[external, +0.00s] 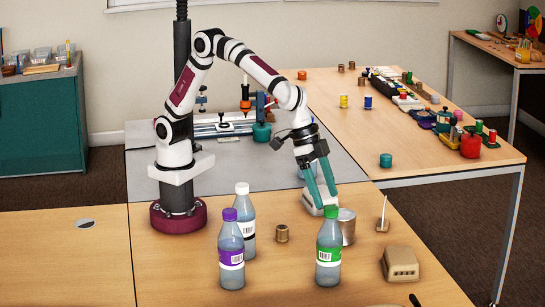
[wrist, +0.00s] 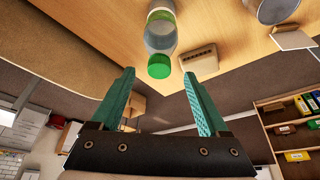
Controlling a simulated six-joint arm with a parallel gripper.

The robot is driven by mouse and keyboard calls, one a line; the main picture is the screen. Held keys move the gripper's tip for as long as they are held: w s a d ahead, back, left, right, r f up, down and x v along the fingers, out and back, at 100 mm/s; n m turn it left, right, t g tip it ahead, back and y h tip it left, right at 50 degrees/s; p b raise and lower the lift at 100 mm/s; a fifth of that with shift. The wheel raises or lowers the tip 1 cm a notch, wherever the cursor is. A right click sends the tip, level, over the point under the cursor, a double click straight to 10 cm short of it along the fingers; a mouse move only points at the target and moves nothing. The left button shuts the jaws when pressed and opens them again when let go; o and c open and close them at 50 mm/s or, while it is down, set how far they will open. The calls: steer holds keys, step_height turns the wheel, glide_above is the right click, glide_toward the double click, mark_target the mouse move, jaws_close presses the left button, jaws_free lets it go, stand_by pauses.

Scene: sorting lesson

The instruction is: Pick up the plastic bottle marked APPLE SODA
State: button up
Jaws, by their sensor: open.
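Three plastic bottles stand upright on the wooden table. One has a green cap and green label (external: 328,247), one a purple cap and label (external: 231,250), and one a white cap and pale label (external: 246,220). The label writing is too small to read, so I cannot tell which is marked APPLE SODA. My gripper (external: 324,201) is open and empty, its teal fingers pointing down just above and behind the green-capped bottle. In the wrist view that bottle (wrist: 160,36) lies ahead, its cap between the lines of the open fingers (wrist: 158,76).
A metal can (external: 347,227) stands close behind the green-capped bottle, and a beige block (external: 400,264) is to its right. A small brown cylinder (external: 282,233) stands between the bottles. A white card on a stand (external: 383,215) is farther right.

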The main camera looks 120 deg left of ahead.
mark_target(336, 220)
steer(key=x, duration=0.8)
steer(key=shift+w, duration=0.35)
jaws_close()
